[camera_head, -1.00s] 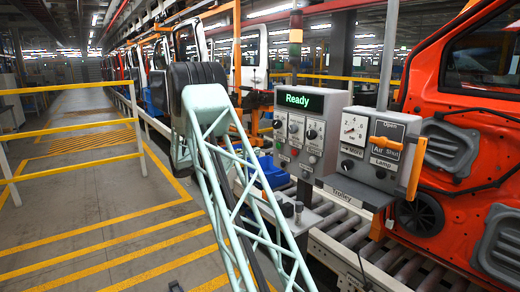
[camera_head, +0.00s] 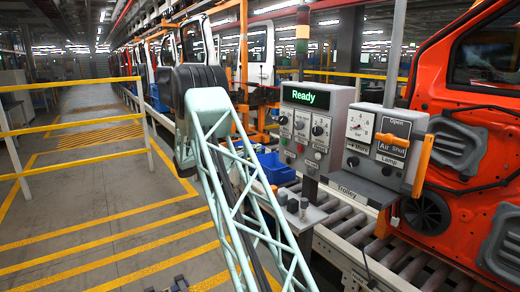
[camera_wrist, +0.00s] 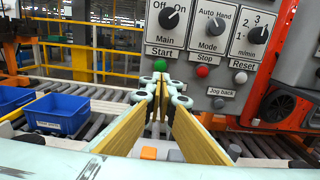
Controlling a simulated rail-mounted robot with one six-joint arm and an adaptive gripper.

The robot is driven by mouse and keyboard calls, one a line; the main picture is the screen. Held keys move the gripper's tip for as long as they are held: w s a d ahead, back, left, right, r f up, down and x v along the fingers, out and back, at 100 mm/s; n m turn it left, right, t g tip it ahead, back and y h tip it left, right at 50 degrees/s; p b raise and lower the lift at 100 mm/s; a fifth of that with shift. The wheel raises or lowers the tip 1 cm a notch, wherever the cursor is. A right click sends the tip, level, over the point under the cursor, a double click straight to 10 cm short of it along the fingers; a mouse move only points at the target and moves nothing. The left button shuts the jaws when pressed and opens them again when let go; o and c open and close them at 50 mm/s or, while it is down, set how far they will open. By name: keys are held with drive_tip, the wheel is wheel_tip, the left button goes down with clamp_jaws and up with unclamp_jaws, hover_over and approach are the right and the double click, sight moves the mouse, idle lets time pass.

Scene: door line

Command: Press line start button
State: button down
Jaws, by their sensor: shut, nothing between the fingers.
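The grey control panel (camera_head: 296,160) stands to the right of my arm, with a lit "Ready" display (camera_head: 304,96). My gripper (camera_wrist: 160,88) is shut and empty. Its tips appear just below the green button in the picture; I cannot tell whether they touch the panel. The gripper is not clearly visible in the head view.
A trolley box (camera_head: 375,150) with a gauge and orange handle is right of the panel. An orange door (camera_head: 470,110) stands beyond. Blue bins (camera_wrist: 57,114) sit by the rollers (camera_wrist: 105,98). Yellow railings (camera_head: 70,129) border the open floor at left.

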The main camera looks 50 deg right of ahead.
sight(283, 142)
drive_tip(key=b+x, duration=0.1)
drive_tip(key=x, duration=1.1)
drive_tip(key=shift+d+f, duration=0.1)
drive_tip(key=shift+d, duration=0.15)
drive_tip(key=shift+s+d, duration=0.15)
drive_tip(key=shift+d, duration=0.2)
